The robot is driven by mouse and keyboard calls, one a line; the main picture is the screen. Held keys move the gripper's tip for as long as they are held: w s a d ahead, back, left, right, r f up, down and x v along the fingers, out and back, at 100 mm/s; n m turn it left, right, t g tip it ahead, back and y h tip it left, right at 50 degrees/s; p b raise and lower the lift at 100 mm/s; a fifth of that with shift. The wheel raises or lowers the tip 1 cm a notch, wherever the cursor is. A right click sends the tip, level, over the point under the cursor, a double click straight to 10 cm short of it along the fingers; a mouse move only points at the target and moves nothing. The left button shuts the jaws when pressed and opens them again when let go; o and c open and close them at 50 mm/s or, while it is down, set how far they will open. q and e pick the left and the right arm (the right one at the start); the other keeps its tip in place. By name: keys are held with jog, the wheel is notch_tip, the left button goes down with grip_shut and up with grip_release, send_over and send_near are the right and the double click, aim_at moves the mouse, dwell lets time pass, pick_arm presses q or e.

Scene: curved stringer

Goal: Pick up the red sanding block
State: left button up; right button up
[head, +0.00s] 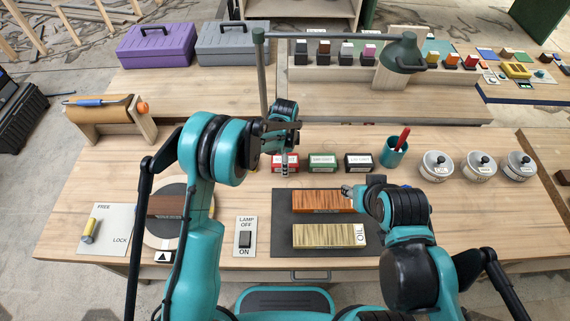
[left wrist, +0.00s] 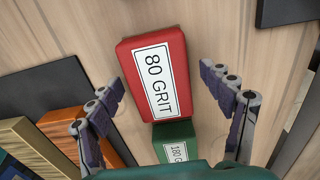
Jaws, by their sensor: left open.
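The red sanding block (head: 294,168), labelled 80 GRIT, sits on the workbench at the left end of a row of blocks. In the left wrist view the red block (left wrist: 132,62) lies between the two spread fingers of my left gripper (left wrist: 160,85), with gaps on both sides. In the head view my left gripper (head: 284,158) is over the red block and hides part of it. My right gripper (head: 348,191) is near the right end of an orange-brown wood piece (head: 315,201); its finger opening is unclear.
A green block (head: 322,169) and a black block (head: 358,169) stand to the right of the red one. Farther right are a teal cup (head: 394,154) and several lidded jars (head: 436,168). A lamp (head: 402,55) arches over the back. A pale wood piece (head: 325,236) lies on a dark mat in front.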

pick_arm(q)
jog(key=c, duration=1.3)
jog(key=shift+r, duration=0.1)
jog(key=shift+c, duration=0.2)
jog(key=shift+r+p, duration=0.3)
jog(key=shift+r, duration=0.3)
notch_tip(320, 180, up, 3)
jog(key=shift+p, duration=0.5)
jog(key=s+d+r+p, duration=0.2)
jog(key=s+d+r, duration=0.3)
jog(key=d, duration=0.5)
jog(key=shift+s+d+r, duration=0.15)
jog(key=shift+s+r, duration=0.1)
jog(key=shift+r, duration=0.55)
